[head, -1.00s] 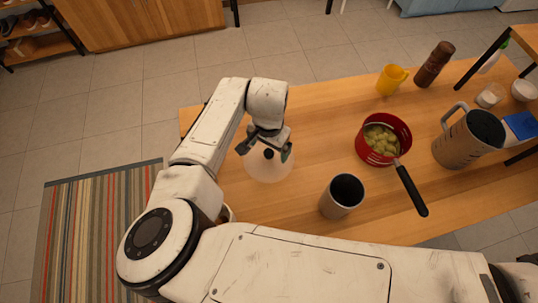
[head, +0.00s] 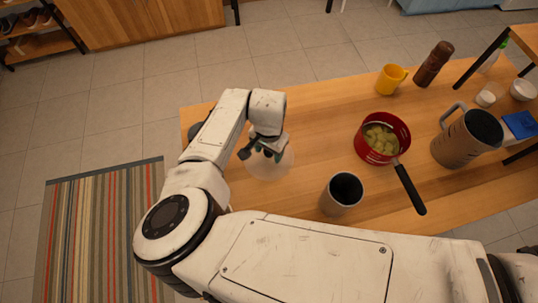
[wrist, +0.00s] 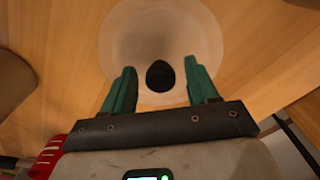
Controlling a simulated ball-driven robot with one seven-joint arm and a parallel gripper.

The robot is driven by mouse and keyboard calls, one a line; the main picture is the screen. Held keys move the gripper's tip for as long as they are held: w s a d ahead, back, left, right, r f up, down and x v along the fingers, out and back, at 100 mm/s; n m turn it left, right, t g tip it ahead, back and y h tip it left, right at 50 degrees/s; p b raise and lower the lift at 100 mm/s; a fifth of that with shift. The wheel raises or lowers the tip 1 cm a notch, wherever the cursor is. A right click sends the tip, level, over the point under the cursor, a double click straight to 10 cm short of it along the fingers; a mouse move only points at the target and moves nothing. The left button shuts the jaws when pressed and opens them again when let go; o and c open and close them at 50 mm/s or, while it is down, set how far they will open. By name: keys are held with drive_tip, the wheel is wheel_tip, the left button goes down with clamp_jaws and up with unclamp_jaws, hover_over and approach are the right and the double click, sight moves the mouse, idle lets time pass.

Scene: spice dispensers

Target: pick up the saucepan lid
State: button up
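The saucepan lid (head: 276,171) is a pale, translucent round disc on the wooden table, below my gripper (head: 262,152) in the head view. In the wrist view, the lid (wrist: 207,35) shows with its dark knob (wrist: 160,76). My gripper (wrist: 159,68) is open, with its two green fingers on either side of the knob and a gap on both sides. In the head view, the gripper mostly hides the knob.
A red saucepan (head: 364,145) of pale yellowish pieces stands right of the lid, its black handle (head: 409,190) pointing toward me. A grey cup (head: 340,197) stands nearer. A yellow mug (head: 390,80), brown grinder (head: 433,65) and large jug (head: 463,140) stand farther right.

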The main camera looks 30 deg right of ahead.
drive_tip(key=shift+s+f, duration=0.2)
drive_tip(key=shift+f, duration=0.05)
clamp_jaws()
drive_tip(key=shift+r, duration=0.1)
